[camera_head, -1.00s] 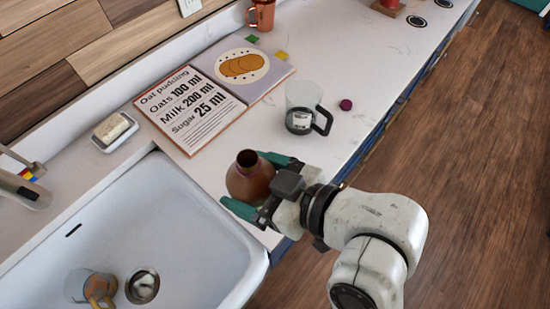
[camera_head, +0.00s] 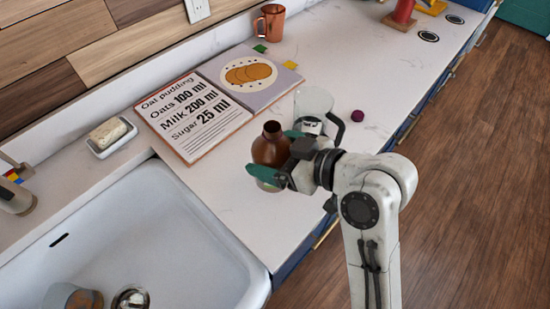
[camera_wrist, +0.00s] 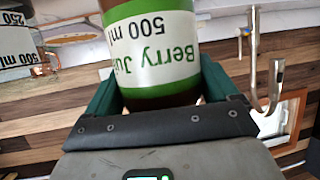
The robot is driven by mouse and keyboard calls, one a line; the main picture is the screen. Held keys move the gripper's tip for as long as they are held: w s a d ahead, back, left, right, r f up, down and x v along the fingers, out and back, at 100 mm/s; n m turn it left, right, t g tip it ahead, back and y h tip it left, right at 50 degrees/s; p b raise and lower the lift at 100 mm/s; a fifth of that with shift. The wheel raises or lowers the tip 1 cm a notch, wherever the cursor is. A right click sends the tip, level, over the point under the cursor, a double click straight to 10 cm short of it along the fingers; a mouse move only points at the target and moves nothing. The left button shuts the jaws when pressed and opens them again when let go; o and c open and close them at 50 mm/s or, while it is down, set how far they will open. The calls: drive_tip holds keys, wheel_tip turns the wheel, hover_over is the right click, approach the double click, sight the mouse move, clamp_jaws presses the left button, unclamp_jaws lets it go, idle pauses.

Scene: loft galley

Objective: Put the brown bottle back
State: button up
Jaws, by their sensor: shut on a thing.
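The brown bottle (camera_head: 271,146) is upright between the green fingers of my gripper (camera_head: 277,160), over the counter between the recipe book and the sink's right corner. In the wrist view, the bottle (camera_wrist: 152,50) shows a white and green label reading "Berry Ju…" and "500 ml". The fingers of my gripper (camera_wrist: 165,95) are shut on its sides. I cannot tell whether its base touches the counter. My gripper partly hides its lower part in the head view.
A clear measuring jug (camera_head: 312,108) stands just behind the gripper, close to it. The open recipe book (camera_head: 192,118) lies behind left. The white sink (camera_head: 215,240) is at front left. Free counter (camera_head: 390,60) stretches back right.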

drive_tip(key=shift+w+f, duration=0.6)
drive_tip(key=shift+f, duration=1.6)
drive_tip(key=shift+f, duration=0.1)
drive_tip(key=o, duration=1.4)
drive_tip(key=shift+f, duration=0.1)
drive_tip(key=shift+o, duration=0.2)
drive_tip(key=shift+r, duration=0.2)
drive_tip(key=b+v, duration=0.2)
drive_tip(key=v, duration=1)
drive_tip(key=shift+s+d+f, duration=0.1)
drive_tip(key=shift+f, duration=0.1)
